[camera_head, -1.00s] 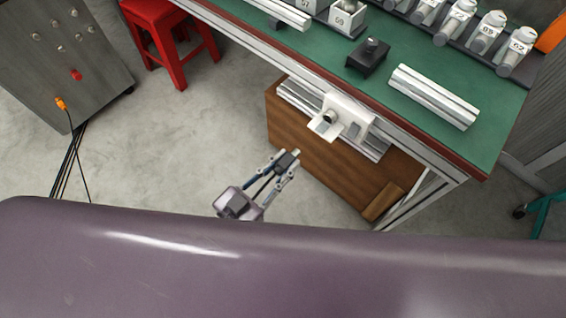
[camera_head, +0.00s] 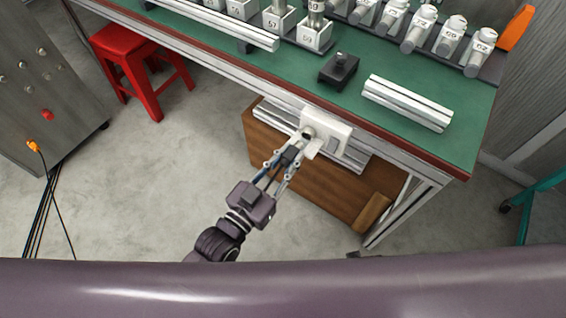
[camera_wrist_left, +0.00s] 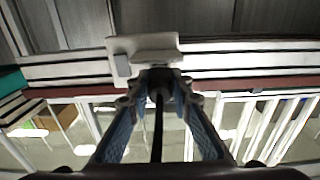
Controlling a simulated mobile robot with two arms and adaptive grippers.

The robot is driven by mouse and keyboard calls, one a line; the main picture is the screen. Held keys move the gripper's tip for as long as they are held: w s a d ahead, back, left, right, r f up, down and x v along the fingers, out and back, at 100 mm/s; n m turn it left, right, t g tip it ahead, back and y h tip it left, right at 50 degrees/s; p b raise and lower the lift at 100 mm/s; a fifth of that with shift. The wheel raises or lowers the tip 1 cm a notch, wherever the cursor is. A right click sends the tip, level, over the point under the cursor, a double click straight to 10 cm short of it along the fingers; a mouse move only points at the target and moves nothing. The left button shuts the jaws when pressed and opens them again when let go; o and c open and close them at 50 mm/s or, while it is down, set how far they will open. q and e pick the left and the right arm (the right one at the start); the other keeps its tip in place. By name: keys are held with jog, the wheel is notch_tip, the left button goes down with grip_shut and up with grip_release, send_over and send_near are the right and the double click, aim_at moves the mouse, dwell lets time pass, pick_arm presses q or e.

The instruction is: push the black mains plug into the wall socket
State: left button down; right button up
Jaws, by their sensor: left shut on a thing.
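The white wall socket (camera_head: 333,128) is fixed on the metal rail at the front of the bench, with a round dark opening at its left end and a white flap beside it. My left gripper (camera_head: 287,158) is shut on the black mains plug (camera_head: 291,154), just in front of the socket. In the left wrist view the plug (camera_wrist_left: 157,76) sits between the fingertips, its cable running back between the fingers, and the socket (camera_wrist_left: 122,47) is directly ahead. The plug's pins are hidden, and I cannot tell whether they touch the opening. My right gripper is not in view.
The green bench top (camera_head: 290,75) carries metal profiles (camera_head: 407,103), a black block with a knob (camera_head: 338,70) and several numbered holders. A wooden cabinet (camera_head: 300,180) stands below. A red stool (camera_head: 128,60) is at left; the floor between is clear.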

aim_at(299, 144)
pick_arm(q)
jog(key=shift+w+d, duration=0.2)
jog(key=shift+w, duration=0.05)
dwell(0.3)
jog(key=shift+x, duration=1.45)
jog(key=shift+w+d, duration=0.2)
jog(key=shift+w, duration=0.1)
jog(key=c, duration=1.7)
grip_release()
jog(key=shift+o, duration=0.2)
jog(key=v, duration=1.2)
